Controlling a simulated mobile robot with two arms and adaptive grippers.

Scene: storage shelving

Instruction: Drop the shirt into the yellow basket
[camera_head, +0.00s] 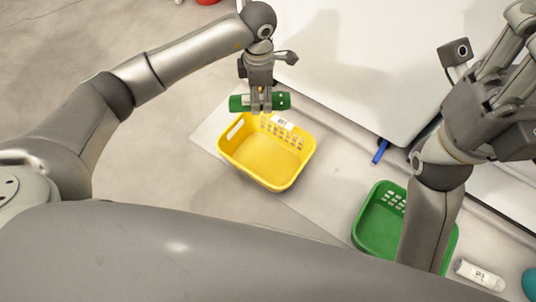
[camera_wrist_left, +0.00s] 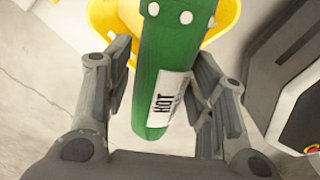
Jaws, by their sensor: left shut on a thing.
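A green roll (camera_head: 239,104) with a white label reading "HOT" is held by my left gripper (camera_head: 261,106); I take it for the rolled shirt, though cloth is not clearly visible. In the left wrist view the roll (camera_wrist_left: 168,60) lies between the two fingers of the left gripper (camera_wrist_left: 158,90). My right gripper (camera_head: 500,85) is at the right edge, partly cut off.
A green basket (camera_head: 367,226) stands at lower right, partly behind my right arm. A white roll (camera_head: 479,274) lies right of it, with a teal thing (camera_head: 530,283) at the edge. A large white surface (camera_head: 350,50) lies behind, with a blue strip (camera_head: 381,151) at its edge.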

